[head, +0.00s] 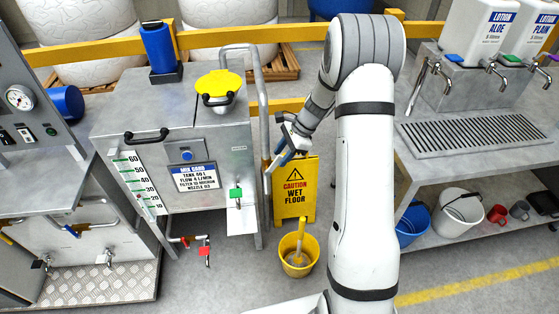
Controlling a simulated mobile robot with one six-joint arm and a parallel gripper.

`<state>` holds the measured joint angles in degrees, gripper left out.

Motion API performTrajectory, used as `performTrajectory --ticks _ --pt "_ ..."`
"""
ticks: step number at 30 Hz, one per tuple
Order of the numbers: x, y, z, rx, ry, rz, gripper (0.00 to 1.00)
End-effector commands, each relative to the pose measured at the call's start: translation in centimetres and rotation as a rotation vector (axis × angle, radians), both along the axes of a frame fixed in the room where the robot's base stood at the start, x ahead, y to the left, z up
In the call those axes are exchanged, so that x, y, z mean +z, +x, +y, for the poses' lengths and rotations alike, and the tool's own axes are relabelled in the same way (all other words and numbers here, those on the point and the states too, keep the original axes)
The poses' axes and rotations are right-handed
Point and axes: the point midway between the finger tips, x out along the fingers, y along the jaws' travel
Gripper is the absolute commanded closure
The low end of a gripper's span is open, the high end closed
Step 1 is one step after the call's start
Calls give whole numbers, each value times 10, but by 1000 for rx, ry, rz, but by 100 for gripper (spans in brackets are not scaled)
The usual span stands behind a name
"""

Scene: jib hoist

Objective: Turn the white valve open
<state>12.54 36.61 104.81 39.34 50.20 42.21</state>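I cannot pick out a clearly white valve for certain. At the lower left, a pale metal tap (105,259) hangs under a pipe, and its handle colour is too small to tell. Beside it, a pipe carries a blue lever (72,231). A red-handled valve (206,251) hangs below the grey tank cabinet, and a green-handled tap (236,194) sits on its front. My gripper (291,152) points down right of the cabinet, in front of the wet floor sign and apart from these valves. Its finger opening is too small to read, and I see nothing held.
A bent grey pipe (264,128) stands just left of my gripper. A yellow wet floor sign (295,201) and yellow bucket (298,263) stand on the floor. A lotion bench (415,178) with taps is at right. The floor at lower centre-left is clear.

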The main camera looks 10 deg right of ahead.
Motion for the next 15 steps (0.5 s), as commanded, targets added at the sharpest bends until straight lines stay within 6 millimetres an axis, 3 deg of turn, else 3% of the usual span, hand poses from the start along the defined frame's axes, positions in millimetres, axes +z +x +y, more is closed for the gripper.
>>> performTrajectory --ticks 6,15 --pt "27 -2 -15 -1 0 0 64" --pt "34 -3 -19 0 1 1 64"
